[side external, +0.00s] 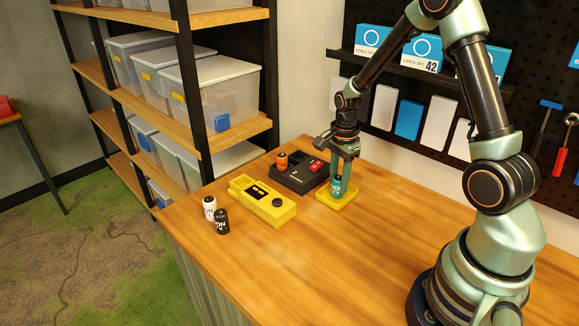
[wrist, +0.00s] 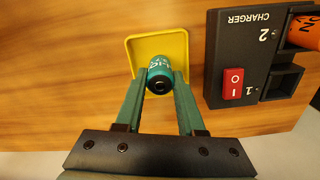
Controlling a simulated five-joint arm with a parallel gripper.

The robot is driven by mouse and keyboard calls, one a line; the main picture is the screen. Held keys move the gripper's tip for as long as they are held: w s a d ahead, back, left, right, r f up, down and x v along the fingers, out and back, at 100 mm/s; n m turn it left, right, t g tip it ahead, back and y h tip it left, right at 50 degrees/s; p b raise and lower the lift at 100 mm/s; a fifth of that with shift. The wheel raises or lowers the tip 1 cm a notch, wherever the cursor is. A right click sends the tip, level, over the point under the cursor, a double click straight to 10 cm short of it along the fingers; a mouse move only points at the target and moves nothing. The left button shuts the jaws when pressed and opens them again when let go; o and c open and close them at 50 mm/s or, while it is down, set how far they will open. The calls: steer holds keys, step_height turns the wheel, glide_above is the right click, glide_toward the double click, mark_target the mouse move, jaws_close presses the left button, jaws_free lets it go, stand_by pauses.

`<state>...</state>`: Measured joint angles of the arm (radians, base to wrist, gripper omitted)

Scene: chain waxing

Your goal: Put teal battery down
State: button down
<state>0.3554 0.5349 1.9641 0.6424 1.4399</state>
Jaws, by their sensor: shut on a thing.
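The teal battery (side external: 337,187) stands upright at the yellow tray (side external: 347,196), and my gripper (side external: 342,160) is shut on its upper part. In the wrist view the teal battery (wrist: 159,76) is between the fingertips of my gripper (wrist: 160,82). The yellow tray (wrist: 178,38) lies under and around it there. I cannot tell whether the battery's base touches the tray floor.
The dark charger (side external: 300,181) with a red switch (wrist: 234,83) stands beside the tray and holds an orange battery (side external: 282,161). A yellow device (side external: 262,203), a white battery (side external: 210,208) and a black battery (side external: 222,222) are to the left. The front table is clear.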

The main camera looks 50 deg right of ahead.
mark_target(339, 177)
steer(key=c, duration=0.5)
jaws_free()
steer(key=shift+f, duration=0.1)
step_height(339, 177, up, 11)
steer(key=shift+s+a+r+n+t, duration=0.95)
steer(key=shift+s+a+r+n, duration=0.8)
steer(key=shift+n, duration=1.7)
steer(key=shift+s+a+r+n+t, duration=0.95)
steer(key=shift+a+r+n, duration=0.95)
steer(key=shift+a+n, duration=1.2)
steer(key=shift+s+a+r+n+t, duration=0.9)
steer(key=shift+s+a+r+n, duration=0.8)
steer(key=shift+n, duration=2.05)
steer(key=shift+w+a+r, duration=0.15)
steer(key=shift+w+a, duration=0.1)
